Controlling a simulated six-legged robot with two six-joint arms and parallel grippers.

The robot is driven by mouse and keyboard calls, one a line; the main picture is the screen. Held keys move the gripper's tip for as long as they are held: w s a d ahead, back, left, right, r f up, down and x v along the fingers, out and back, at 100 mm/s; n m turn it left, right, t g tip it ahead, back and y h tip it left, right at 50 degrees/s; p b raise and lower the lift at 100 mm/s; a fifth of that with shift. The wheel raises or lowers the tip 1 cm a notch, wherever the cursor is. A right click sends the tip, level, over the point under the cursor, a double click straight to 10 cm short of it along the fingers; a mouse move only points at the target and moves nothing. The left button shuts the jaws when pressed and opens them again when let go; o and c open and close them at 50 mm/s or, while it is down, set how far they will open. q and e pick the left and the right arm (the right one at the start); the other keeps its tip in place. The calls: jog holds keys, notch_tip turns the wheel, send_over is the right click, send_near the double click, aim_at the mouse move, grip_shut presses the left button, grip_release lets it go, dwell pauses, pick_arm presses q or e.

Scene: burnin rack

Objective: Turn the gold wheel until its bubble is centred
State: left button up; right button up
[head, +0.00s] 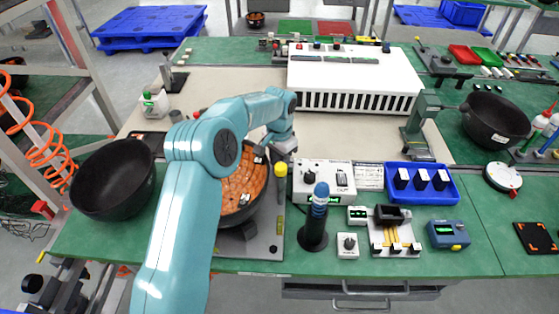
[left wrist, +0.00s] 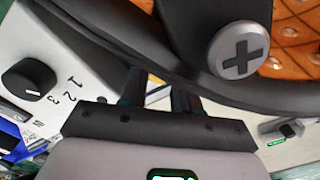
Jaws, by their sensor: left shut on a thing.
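I cannot make out the gold wheel or its bubble for certain in either view. A yellow-topped upright piece (head: 281,170) stands by the right rim of a black bowl (head: 250,212) full of orange pieces. My left gripper (head: 281,152) is lowered just behind this yellow top, between the bowl and a white box with a dial (head: 318,196). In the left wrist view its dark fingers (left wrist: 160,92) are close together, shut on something. The bowl's dark rim (left wrist: 110,48) hides their tips and what they hold. My right gripper is not in view.
The bowl sits on a grey plate (head: 264,247). A blue-topped tool in a black stand (head: 314,232) and small devices stand to the right, with a blue tray (head: 450,187). A second black bowl (head: 112,180) is at left. A white slotted case (head: 355,75) stands behind.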

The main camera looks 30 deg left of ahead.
pick_arm(q)
jog(key=shift+a+r, duration=0.1)
dwell(0.3)
jog(key=o, duration=1.1)
jog(key=shift+s, duration=0.1)
jog(key=shift+c, duration=0.2)
